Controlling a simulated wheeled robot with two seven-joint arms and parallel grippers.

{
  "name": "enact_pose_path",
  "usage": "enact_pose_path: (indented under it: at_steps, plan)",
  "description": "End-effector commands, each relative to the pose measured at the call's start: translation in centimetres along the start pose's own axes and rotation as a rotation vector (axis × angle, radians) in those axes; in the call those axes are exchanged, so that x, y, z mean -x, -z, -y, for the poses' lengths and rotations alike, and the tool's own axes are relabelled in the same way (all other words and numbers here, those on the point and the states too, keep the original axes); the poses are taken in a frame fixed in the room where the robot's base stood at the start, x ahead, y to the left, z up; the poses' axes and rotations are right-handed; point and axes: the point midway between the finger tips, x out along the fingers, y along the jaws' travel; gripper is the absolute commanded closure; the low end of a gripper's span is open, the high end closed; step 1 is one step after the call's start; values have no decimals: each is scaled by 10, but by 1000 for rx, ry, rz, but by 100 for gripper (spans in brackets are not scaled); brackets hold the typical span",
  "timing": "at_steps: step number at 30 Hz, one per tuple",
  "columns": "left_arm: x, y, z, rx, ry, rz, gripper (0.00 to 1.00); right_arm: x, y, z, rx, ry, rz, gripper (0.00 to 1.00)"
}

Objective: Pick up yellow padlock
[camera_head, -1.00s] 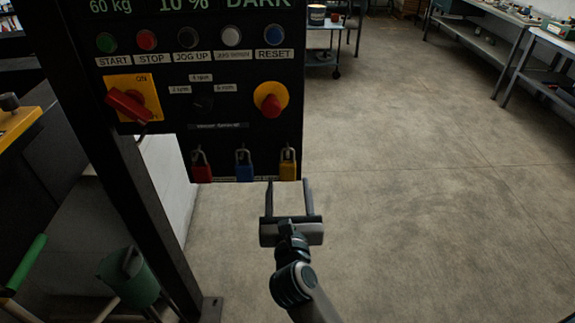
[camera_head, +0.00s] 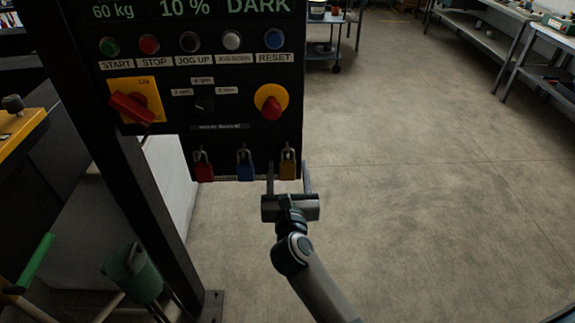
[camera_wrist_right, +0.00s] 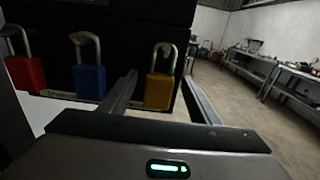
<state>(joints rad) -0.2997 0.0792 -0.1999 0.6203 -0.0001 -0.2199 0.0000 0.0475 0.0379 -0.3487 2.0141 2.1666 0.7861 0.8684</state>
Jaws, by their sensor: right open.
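The yellow padlock (camera_head: 288,168) hangs by its shackle at the lower right of the black control panel, the rightmost of three padlocks. It also shows in the right wrist view (camera_wrist_right: 159,90), between the two fingers as seen from behind. My right gripper (camera_head: 288,178) is open, its fingers pointing at the panel, one on each side of the yellow padlock in the picture. I cannot tell how far the fingertips reach along it. My left gripper is in neither view.
A blue padlock (camera_head: 245,168) hangs just left of the yellow one, close to my left finger. A red padlock (camera_head: 203,170) hangs further left. Above are a red emergency button (camera_head: 271,109) and a rotary switch (camera_head: 134,104). The floor to the right is clear.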

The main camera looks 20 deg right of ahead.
Motion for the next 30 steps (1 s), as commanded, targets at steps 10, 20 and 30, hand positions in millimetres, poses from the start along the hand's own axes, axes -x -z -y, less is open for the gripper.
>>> enact_pose_path:
  at_steps: [10,20,30]
  plan:
    - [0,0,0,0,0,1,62,-2,1,0,-1,0,0,44]
    - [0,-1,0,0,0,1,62,-2,0,0,-1,0,0,84]
    - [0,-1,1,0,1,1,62,-2,-1,0,-2,0,1,91]
